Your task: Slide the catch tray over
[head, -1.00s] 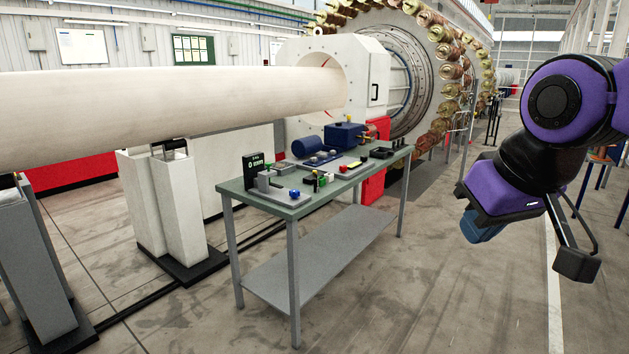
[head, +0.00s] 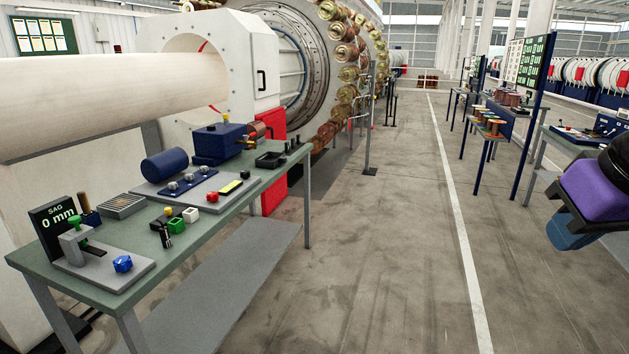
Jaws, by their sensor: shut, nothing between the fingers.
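A small black open tray (head: 270,160), which looks like the catch tray, sits on the green-topped table (head: 208,235) at its far right end. A grey slatted tray (head: 122,206) lies farther left on the same table; I cannot tell for certain which of the two the task names. My gripper (head: 580,225) is at the right edge of the head view, partly cut off, with a purple body and black and blue parts. It is shut and empty, well to the right of the table and touching nothing.
The table also carries a blue motor unit (head: 220,142), a blue cylinder (head: 164,165), a sag gauge (head: 56,220) and several small blocks. A large pale pipe (head: 70,110) runs behind it. The floor (head: 390,240) right of the table is clear. Workbenches stand along the right.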

